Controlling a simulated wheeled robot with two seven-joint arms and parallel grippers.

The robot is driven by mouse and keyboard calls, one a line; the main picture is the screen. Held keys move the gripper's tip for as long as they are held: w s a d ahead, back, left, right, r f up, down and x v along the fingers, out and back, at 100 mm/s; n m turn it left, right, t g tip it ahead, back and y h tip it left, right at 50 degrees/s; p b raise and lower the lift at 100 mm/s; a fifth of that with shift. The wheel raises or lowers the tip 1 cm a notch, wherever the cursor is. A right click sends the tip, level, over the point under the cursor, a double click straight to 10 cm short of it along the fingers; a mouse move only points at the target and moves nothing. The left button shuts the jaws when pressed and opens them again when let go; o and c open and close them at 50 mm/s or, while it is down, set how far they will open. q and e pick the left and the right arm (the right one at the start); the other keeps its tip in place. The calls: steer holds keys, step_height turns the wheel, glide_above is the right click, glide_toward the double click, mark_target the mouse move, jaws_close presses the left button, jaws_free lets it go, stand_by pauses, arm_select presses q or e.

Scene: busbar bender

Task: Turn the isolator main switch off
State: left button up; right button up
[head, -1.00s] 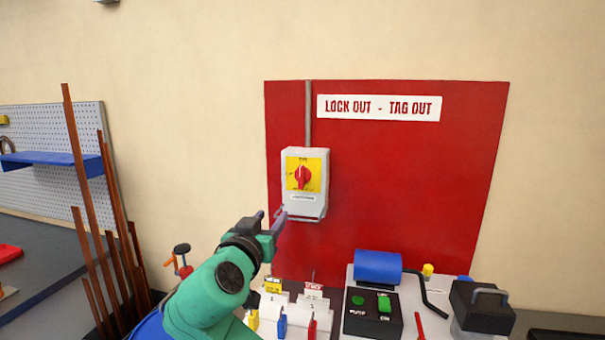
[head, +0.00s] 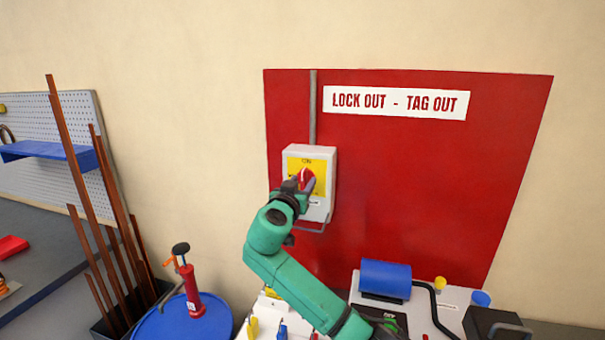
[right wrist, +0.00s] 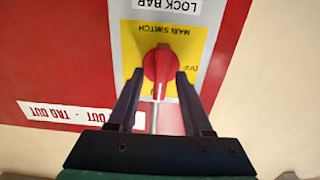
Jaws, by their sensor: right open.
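The isolator (head: 322,202) is a light grey box on the red lock-out board, with a yellow plate (head: 319,166) and a red rotary knob (head: 308,177). In the head view my right gripper (head: 301,184) is in front of the box and partly hides the knob. In the right wrist view, which shows the box upside down, the red knob (right wrist: 158,68) stands between the tips of my open right gripper (right wrist: 158,80). Its pointer lies along the box's long axis. I cannot tell whether the fingers touch it. My left gripper is not in view.
The red board (head: 430,180) carries a "LOCK OUT - TAG OUT" sign (head: 395,103). Below are a blue cylinder (head: 386,279) on a light panel and several small padlock-like items. A blue round drum (head: 180,320) and copper bars (head: 75,170) stand at the left.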

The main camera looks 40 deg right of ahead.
steer(key=shift+w+d+r, duration=0.1)
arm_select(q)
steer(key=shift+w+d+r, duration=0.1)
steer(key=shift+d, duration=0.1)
arm_select(e)
jaws_close()
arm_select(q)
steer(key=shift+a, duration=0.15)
